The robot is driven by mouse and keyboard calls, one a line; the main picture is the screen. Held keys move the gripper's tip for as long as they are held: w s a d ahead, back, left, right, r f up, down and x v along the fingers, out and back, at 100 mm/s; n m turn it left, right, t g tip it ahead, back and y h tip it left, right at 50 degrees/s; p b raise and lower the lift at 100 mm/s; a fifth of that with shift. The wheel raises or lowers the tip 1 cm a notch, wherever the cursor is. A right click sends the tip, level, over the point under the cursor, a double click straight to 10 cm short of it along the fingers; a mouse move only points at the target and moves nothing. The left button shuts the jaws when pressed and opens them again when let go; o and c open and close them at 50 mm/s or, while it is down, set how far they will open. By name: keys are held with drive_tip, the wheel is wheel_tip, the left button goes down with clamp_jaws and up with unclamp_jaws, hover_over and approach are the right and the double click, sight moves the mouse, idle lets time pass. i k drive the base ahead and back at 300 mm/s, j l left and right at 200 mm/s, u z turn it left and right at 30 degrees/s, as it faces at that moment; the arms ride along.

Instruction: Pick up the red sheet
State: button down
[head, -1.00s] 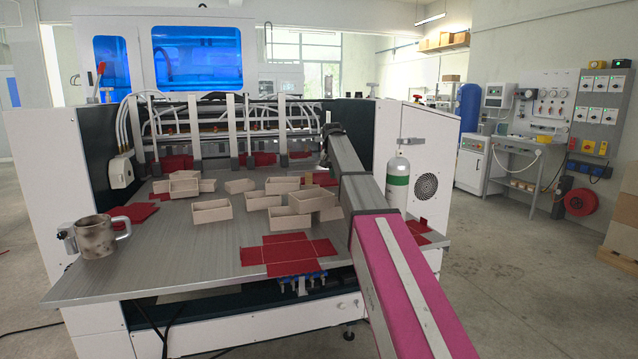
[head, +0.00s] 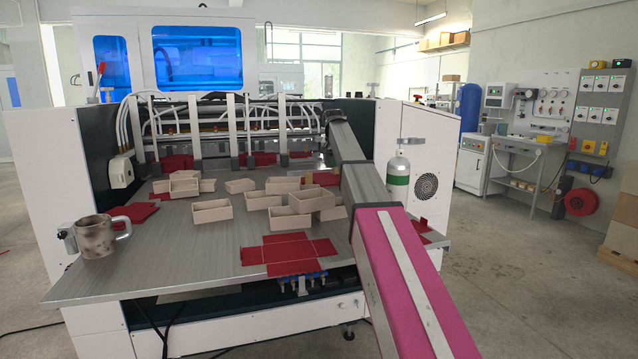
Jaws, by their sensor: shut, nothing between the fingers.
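A flat red sheet (head: 288,254), cut in a cross shape, lies at the front of the grey table (head: 190,255), left of my arm. More red sheets lie at the left (head: 134,212), at the back left (head: 177,162) and at the right edge (head: 424,232). Another, by the boxes (head: 322,179), is partly covered by boxes and my arm. My arm reaches from the lower right over the table towards the machine. I cannot make out my gripper; it does not show beyond the arm's far end.
Several beige open boxes (head: 211,211) stand across the middle of the table, some stacked. A stained mug (head: 97,237) stands at the left front. The machine's uprights and hoses (head: 232,130) line the back.

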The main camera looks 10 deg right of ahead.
sight(288, 253)
drive_tip(key=k, duration=2)
